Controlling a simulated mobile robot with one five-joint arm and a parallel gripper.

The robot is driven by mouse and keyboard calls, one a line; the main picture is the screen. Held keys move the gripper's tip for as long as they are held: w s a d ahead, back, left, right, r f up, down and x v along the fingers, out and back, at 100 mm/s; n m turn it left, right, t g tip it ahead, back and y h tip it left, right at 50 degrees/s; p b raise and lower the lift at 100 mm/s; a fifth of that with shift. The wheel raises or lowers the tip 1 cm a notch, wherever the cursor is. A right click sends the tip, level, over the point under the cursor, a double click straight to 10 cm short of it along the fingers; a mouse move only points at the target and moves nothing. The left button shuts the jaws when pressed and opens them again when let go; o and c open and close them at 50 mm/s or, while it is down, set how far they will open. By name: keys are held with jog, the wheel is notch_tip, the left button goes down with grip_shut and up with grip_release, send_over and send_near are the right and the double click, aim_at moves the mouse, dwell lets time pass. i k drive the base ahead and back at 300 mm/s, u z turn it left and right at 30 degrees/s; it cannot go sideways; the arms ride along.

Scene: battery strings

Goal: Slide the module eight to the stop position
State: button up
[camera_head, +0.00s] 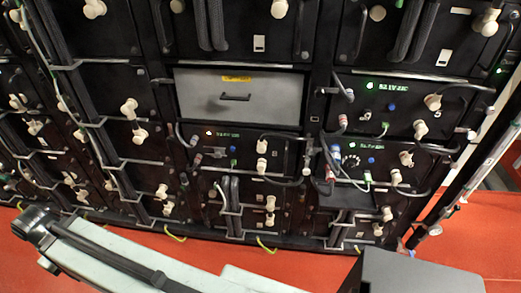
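A rack of battery modules fills the view, tilted in the picture. One module with a plain grey front (240,98) stands out among the black ones; it has a yellow label (236,78) on its top edge and a dark handle (236,97) in the middle. The label is too small to read, so I cannot tell which module is number eight. A black module with an amber light (222,136) sits just below it. My gripper is not in view; my pale arm link crosses the bottom left, apart from the rack.
Black modules with lit green displays (392,87) sit at the right. Cables and cream connectors (262,147) stick out from many fronts. Yellow loops (265,245) lie at the rack's foot. The red floor (320,267) is clear in front.

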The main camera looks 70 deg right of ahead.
aim_at(275, 154)
jog(key=z, duration=4.25)
jog(key=k, duration=0.7)
jog(key=u, duration=2.35)
jog(key=i, duration=0.2)
jog(key=u, duration=0.05)
